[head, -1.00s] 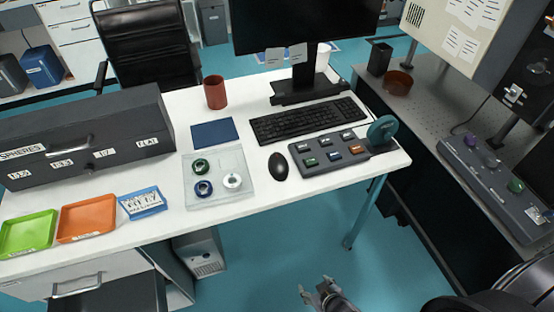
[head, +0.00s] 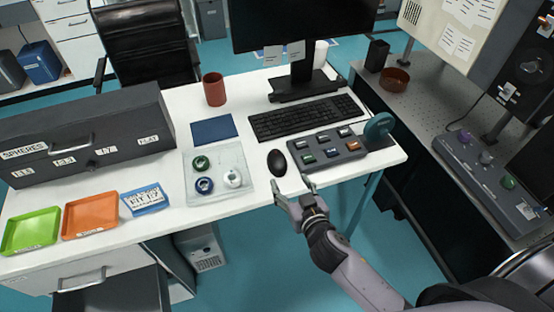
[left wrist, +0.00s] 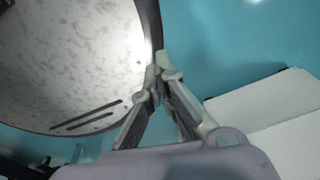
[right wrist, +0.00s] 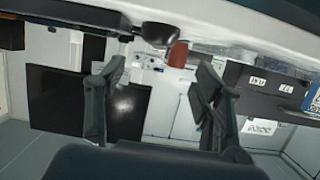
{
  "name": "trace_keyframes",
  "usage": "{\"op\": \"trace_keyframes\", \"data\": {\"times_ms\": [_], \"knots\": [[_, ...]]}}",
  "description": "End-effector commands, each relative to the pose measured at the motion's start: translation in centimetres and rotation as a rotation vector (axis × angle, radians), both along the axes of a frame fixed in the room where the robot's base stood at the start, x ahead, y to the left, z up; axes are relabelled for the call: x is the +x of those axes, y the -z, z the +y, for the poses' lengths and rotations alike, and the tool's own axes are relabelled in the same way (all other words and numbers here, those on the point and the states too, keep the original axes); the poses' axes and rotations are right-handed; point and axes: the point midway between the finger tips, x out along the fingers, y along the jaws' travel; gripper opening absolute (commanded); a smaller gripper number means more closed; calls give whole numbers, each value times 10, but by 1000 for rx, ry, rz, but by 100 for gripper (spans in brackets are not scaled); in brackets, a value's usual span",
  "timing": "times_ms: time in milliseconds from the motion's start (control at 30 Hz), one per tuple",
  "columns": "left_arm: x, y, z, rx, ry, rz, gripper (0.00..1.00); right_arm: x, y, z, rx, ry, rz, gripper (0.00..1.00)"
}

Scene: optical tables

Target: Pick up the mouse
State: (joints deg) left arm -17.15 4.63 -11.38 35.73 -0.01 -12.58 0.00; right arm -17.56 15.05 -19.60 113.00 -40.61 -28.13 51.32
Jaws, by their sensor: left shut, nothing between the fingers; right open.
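The black mouse (head: 277,162) lies on the white desk (head: 262,193) near its front edge, between a glass plate with rings and a grey button box. My right gripper (head: 292,190) is open and empty at the desk's front edge, just in front of the mouse, with its fingers pointing toward it. In the right wrist view a dark rounded shape, seemingly the mouse (right wrist: 158,33), shows beyond the open fingers (right wrist: 155,85). My left gripper (left wrist: 160,72) is shut and empty in the left wrist view, away from the desk items; it is not in the head view.
The button box (head: 327,149) is close right of the mouse, the keyboard (head: 305,117) behind it. The glass plate (head: 218,187) with several rings is to the left. A red cup (head: 214,89) and monitor (head: 300,25) stand farther back. Open floor lies in front of the desk.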

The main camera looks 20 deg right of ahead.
Motion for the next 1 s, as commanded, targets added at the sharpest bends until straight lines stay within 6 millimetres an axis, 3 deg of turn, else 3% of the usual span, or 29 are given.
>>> {"op": "trace_keyframes", "data": {"times_ms": [200, 467, 800, 1000], "knots": [[-1, -5, -3, -4, 1, 1, 0, 40, 11, 1, -3, 0, -1, 61], [-2, -7, -3, -3, 1, 4, 0, 57, 17, 1, -2, -1, 0, 61], [-3, -14, -3, -3, 1, 6, 0, 98, 27, 0, -2, -1, 0, 61], [-3, -14, -2, -2, 1, 6, 0, 105, 30, 0, -1, 0, 0, 61]]}}
